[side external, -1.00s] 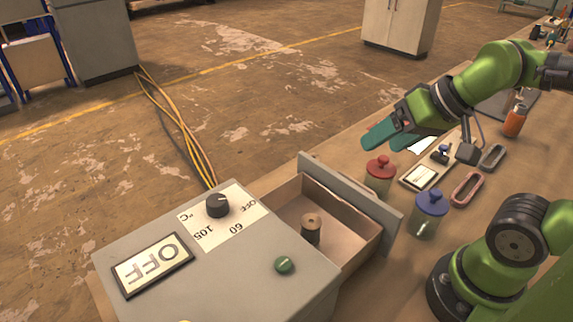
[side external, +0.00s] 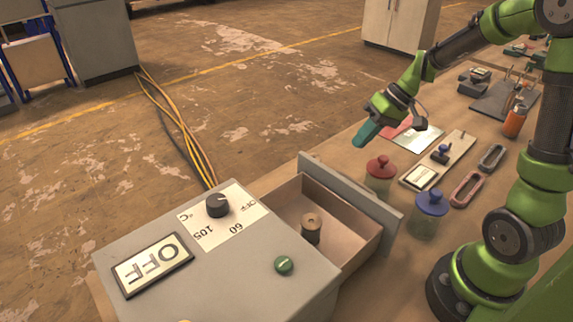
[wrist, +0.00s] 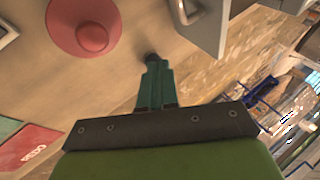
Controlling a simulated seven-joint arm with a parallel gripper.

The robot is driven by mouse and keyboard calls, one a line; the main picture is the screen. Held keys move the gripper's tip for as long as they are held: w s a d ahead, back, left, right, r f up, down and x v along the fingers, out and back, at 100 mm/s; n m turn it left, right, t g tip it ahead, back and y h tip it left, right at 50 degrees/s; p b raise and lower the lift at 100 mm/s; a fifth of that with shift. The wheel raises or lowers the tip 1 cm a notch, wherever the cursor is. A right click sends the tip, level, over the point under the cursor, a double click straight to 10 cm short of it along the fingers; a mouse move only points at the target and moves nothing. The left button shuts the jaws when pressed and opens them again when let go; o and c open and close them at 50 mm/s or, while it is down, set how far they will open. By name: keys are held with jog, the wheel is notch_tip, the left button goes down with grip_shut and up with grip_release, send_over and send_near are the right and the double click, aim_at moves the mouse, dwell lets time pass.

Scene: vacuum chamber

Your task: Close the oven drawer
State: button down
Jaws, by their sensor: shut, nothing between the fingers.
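The grey oven (side external: 200,270) stands at the front left in the side view, with a dial and a sign reading OFF on top. Its drawer (side external: 352,200) is pulled out to the right, and a brown spool (side external: 311,228) stands inside it. My gripper (side external: 362,136) is shut and empty, above the bench edge, beyond the drawer and apart from its front panel. In the wrist view my gripper's teal fingers (wrist: 155,80) are together, and the drawer front (wrist: 205,22) shows at the top, right of the fingertips.
A red-lidded jar (side external: 380,172) and a blue-lidded jar (side external: 430,207) stand close to the drawer front. Farther along the bench lie a tray (side external: 437,163), a pink ring (side external: 466,189), a dark ring (side external: 491,157) and an orange bottle (side external: 515,121).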

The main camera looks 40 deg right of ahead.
jog(key=w+a+f+n, duration=0.1)
jog(key=w+a+f, duration=0.1)
jog(key=w+a+f+n, duration=0.1)
jog(key=a+f, duration=0.1)
jog(key=a, duration=0.1)
jog(key=w+a+f+n, duration=0.1)
jog(key=w+a+f, duration=0.1)
jog(key=a+f, duration=0.1)
jog(key=shift+w+n+t+y, duration=0.3)
jog(key=shift+n+y, duration=0.1)
jog(key=shift+a, duration=0.4)
jog(key=shift+a, duration=0.1)
jog(key=a, duration=1.7)
jog(key=shift+a, duration=0.4)
jog(key=shift+a, duration=0.1)
